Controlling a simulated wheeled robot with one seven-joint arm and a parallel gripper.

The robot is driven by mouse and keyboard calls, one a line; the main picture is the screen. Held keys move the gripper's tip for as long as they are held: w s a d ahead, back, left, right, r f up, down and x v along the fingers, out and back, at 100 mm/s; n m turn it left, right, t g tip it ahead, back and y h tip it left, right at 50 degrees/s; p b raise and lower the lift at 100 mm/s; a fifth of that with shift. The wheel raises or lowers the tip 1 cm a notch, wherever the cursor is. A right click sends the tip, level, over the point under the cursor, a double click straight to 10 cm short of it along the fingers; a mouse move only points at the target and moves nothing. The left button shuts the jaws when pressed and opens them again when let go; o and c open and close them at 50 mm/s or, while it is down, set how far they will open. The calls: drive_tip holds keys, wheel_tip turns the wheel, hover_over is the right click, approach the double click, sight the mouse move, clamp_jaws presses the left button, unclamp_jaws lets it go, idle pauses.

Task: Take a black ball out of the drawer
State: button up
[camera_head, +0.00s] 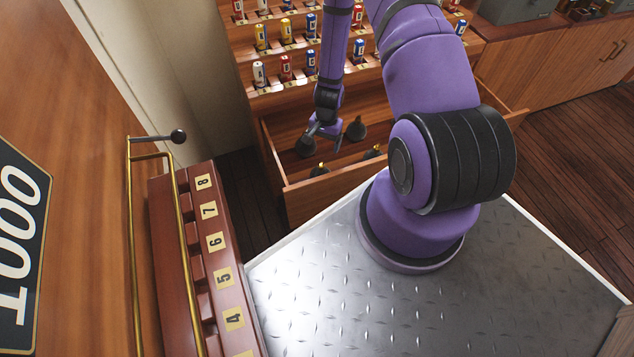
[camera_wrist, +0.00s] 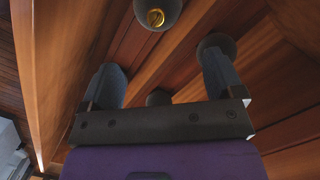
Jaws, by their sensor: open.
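An open wooden drawer (camera_head: 318,184) pulls out from the cabinet below the shelves. My gripper (camera_head: 324,133) hangs over the drawer between the left and back balls. A dark ball (camera_wrist: 157,12) with a brass screw-like top shows ahead, and another ball (camera_wrist: 216,43) is at the right fingertip; contact is unclear.
Shelves (camera_head: 290,48) with red, white, blue and yellow cylinders stand right above the drawer. A red-brown numbered rack (camera_head: 215,245) with a brass rail (camera_head: 135,240) is at the left. Wooden cabinets (camera_head: 560,60) line the back right; floor at right is clear.

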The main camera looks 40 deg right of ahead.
sight(321, 164)
drive_tip(key=shift+s+a+f, duration=0.25)
drive_tip(key=shift+a+f, duration=0.1)
drive_tip(key=shift+f, duration=1.55)
drive_tip(key=shift+s+a+f, duration=0.25)
drive_tip(key=shift+a+f, duration=0.05)
drive_tip(key=shift+f, duration=1.65)
drive_tip(key=shift+s+a+f, duration=0.25)
drive_tip(key=shift+a+f, duration=0.1)
drive_tip(key=shift+f, duration=1.55)
drive_tip(key=c, duration=1.2)
drive_tip(key=shift+r, duration=0.1)
drive_tip(key=shift+c, duration=0.2)
